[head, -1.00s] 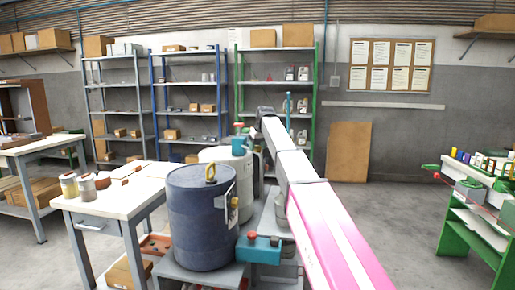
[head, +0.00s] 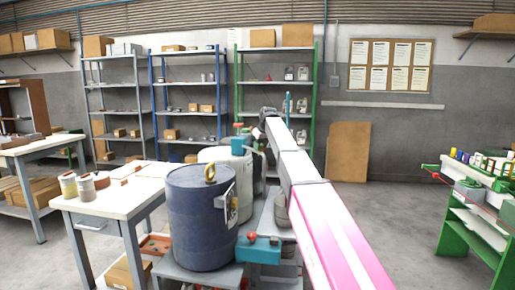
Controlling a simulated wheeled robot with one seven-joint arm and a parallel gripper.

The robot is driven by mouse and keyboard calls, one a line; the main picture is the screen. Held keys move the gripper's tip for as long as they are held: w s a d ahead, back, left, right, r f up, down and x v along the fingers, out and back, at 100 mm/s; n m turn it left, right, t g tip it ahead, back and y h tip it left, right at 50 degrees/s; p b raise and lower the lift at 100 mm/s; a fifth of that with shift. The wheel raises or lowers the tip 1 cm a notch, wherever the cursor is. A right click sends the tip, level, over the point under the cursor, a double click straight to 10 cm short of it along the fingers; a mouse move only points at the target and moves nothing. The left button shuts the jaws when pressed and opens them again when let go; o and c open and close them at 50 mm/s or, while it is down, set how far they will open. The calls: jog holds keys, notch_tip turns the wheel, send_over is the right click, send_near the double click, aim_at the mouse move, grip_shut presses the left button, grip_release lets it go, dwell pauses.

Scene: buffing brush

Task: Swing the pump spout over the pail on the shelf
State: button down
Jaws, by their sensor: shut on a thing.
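A teal pump (head: 241,144) with a red knob sits on top of the pale drum (head: 240,205), behind the blue drum. Its spout side faces my arm, but the spout is small and mostly hidden. My gripper (head: 260,143) is at the far end of my pink and white arm, close beside the pump. It appears shut at the spout; its fingertips are too small to make out. A grey pail (head: 282,210) stands on the low grey shelf (head: 262,222), right of the pale drum and partly covered by my arm.
A blue drum (head: 202,220) with a yellow ring stands in front, left of my arm. A teal unit with a red knob (head: 259,250) sits beside it. A white table (head: 115,188) is at left and a green bench (head: 470,225) at right. Floor right of my arm is clear.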

jog(key=w+d+n+g+y, duration=0.2)
jog(key=w+d+n, duration=0.7)
jog(key=w, duration=0.4)
jog(key=shift+w+g, duration=0.4)
jog(key=shift+w+r, duration=0.1)
jog(key=c, duration=0.8)
grip_release()
jog(key=v, duration=1)
jog(key=shift+d+r, duration=0.2)
jog(key=shift+r, duration=0.15)
